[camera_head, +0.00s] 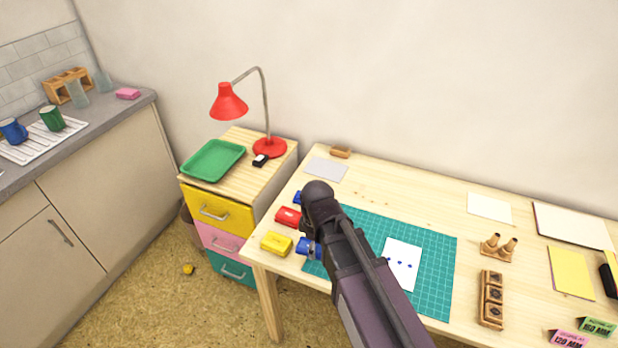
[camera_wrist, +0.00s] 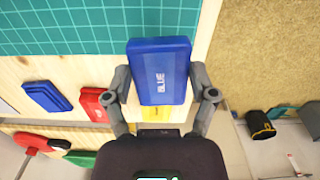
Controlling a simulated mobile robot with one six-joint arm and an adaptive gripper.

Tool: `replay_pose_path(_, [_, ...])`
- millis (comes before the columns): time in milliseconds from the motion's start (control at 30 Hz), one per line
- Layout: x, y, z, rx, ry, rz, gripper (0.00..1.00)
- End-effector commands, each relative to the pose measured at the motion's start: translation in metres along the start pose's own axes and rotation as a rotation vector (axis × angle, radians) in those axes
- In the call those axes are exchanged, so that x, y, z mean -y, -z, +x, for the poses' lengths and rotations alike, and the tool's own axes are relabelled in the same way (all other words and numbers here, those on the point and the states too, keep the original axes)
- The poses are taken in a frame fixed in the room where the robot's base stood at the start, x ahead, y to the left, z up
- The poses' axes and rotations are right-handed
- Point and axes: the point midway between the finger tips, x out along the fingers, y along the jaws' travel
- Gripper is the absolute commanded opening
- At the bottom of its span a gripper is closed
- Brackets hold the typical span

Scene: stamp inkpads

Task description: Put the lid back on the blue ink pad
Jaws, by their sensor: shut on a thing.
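My gripper (camera_wrist: 160,76) is shut on a blue lid (camera_wrist: 159,58) marked "BLUE", with one finger on each side. The head view shows the held lid (camera_head: 304,246) just right of the yellow ink pad, partly hidden by my gripper (camera_head: 313,250). The blue ink pad (camera_head: 297,197) is at the back of the pad row, mostly hidden by my arm. It appears at the left of the wrist view (camera_wrist: 46,97), apart from the lid. Whether the lid touches the table is unclear.
A red pad (camera_head: 288,217) and yellow pad (camera_head: 276,243) stand near the table's left edge. The green cutting mat (camera_head: 435,265) carries a white card (camera_head: 402,262) with blue marks. A red lamp (camera_head: 229,102) and green tray (camera_head: 213,160) stand on the drawer unit.

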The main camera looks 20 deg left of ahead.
Motion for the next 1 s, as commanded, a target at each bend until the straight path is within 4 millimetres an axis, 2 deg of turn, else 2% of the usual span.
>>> replay_pose_path(167, [-0.012,0.008,-0.002,0.0,0.0,-0.002,0.48])
replay_pose_path(267, [-0.027,0.016,-0.005,0.0,0.0,-0.003,0.48])
replay_pose_path(467, [-0.077,0.039,-0.012,0.0,-0.001,-0.009,0.48])
replay_pose_path(800, [-0.176,0.079,-0.025,0.001,-0.001,-0.02,0.48])
replay_pose_path(1000, [-0.209,0.091,-0.029,0.001,-0.002,-0.026,0.48])
